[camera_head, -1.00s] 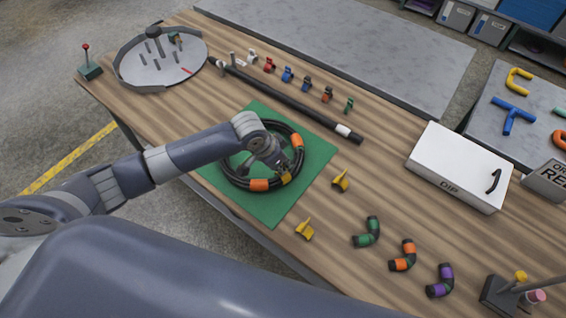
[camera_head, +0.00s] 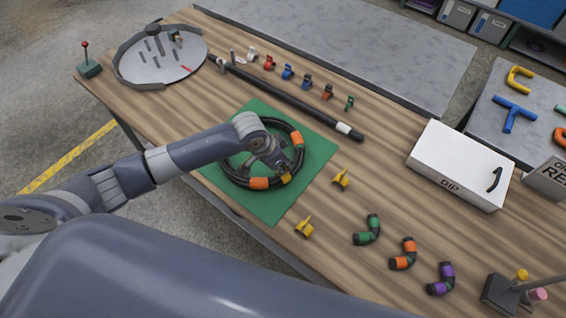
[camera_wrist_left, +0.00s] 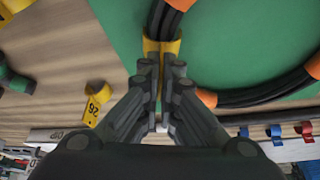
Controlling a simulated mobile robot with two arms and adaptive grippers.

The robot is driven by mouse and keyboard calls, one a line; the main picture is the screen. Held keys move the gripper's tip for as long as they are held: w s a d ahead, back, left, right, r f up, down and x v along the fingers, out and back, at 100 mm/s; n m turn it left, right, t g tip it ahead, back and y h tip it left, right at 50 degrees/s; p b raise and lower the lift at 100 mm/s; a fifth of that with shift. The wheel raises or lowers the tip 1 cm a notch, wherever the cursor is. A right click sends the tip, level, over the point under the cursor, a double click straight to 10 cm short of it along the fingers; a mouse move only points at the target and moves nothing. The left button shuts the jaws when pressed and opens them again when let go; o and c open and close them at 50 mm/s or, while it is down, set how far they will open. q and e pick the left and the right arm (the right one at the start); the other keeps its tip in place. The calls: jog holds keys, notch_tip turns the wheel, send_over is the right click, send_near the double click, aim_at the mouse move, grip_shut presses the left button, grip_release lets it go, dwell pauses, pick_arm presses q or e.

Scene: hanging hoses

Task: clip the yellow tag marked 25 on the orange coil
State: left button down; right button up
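The coil (camera_head: 233,178) is a black hose ring with orange bands, lying on a green mat (camera_head: 265,212). My left gripper (camera_head: 282,172) is over its right front side. In the left wrist view the fingers (camera_wrist_left: 160,72) are closed on a yellow tag (camera_wrist_left: 160,50), which is against the black hose and seems to be around it. The held tag also shows in the head view (camera_head: 286,178). Its number is hidden. A loose yellow tag marked 26 (camera_wrist_left: 97,104) lies on the wood, and also shows in the head view (camera_head: 341,179). My right gripper is not in view.
Another loose yellow tag (camera_head: 304,227) lies in front of the mat. Several elbow fittings (camera_head: 403,255) and a white DIP box (camera_head: 458,166) are to the right. A black rod (camera_head: 290,99) and several coloured clips (camera_head: 288,73) lie behind. A round tray (camera_head: 150,72) stands back left.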

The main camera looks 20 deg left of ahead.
pick_arm(q)
jog(key=c, duration=2.3)
grip_release()
jog(key=o, duration=0.6)
jog(key=v, duration=1.2)
jog(key=shift+d, duration=0.1)
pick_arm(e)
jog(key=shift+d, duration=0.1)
